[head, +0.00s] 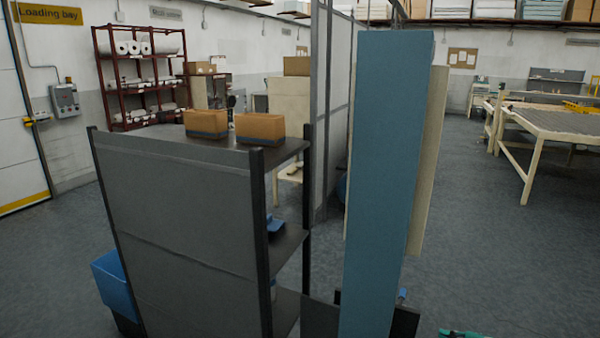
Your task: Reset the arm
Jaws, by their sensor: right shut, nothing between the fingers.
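Only a small teal-green tip of my right gripper (463,333) shows at the bottom edge, right of the tall blue panel. It is shut with nothing between its fingers. It is apart from the shelf and the panel in the picture, with grey floor behind it. The rest of my right arm is out of frame. My left gripper and left arm are not in view.
A grey-sided shelf unit (185,215) stands close at left, with two cardboard boxes (260,127) on top. A blue bin (112,285) is beside it. A tall blue panel (385,180) stands near the middle. Open floor (500,250) lies to the right, before a table (555,125).

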